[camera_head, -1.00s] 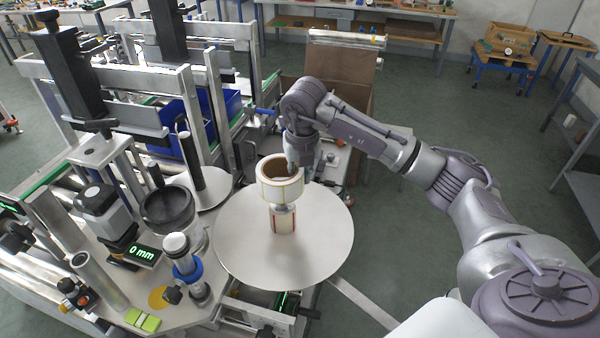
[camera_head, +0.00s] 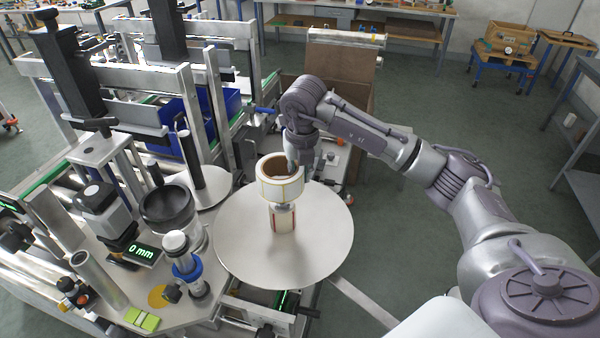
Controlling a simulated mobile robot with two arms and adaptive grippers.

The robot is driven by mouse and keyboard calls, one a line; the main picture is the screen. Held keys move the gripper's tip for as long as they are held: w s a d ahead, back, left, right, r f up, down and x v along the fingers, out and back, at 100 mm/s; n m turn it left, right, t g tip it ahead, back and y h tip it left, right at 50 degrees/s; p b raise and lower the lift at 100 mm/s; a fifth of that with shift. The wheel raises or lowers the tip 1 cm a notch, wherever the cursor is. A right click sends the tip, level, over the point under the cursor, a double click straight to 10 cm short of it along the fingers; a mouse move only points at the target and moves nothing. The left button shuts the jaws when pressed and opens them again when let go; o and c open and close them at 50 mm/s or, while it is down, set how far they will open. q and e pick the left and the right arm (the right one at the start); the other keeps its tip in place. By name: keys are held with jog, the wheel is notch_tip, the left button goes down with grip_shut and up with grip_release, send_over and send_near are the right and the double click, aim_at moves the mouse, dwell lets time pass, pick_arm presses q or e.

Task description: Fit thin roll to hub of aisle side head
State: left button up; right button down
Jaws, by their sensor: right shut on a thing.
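The thin roll (camera_head: 281,190) is a pale label ring with a brown core. My right gripper (camera_head: 292,168) reaches down at its right rear edge and is shut on its wall. The roll is held above the hub (camera_head: 282,218), a short upright post at the middle of a large round plate (camera_head: 320,235) on the labeller head. From this angle the roll overlaps the top of the hub, and I cannot tell whether they touch. The gripper's fingertips are mostly hidden by the roll. My left gripper is not in view.
Left of the plate stand a post with a blue collar (camera_head: 187,265), a black cup-like roller (camera_head: 168,208) and a display reading 0 mm (camera_head: 142,252). A cardboard box (camera_head: 340,80) stands behind the arm. The floor to the right is open.

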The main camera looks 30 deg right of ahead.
aim_at(303, 168)
jog(key=shift+b, duration=0.3)
dwell(0.6)
notch_tip(303, 168, down, 7)
jog(key=b, duration=0.5)
dwell(2.3)
jog(key=c, duration=1.1)
grip_release()
jog(key=shift+s, duration=0.1)
jog(key=shift+c, duration=0.2)
jog(key=shift+o, duration=0.6)
jog(key=shift+s+d, duration=0.1)
jog(key=shift+d, duration=0.05)
jog(key=shift+a, duration=0.2)
jog(key=r, duration=0.3)
jog(key=s+r, duration=0.1)
jog(key=r, duration=0.7)
jog(key=shift+s+a+r, duration=0.1)
jog(key=shift+s, duration=0.1)
jog(key=shift+s+r, duration=0.15)
jog(key=shift+r, duration=0.3)
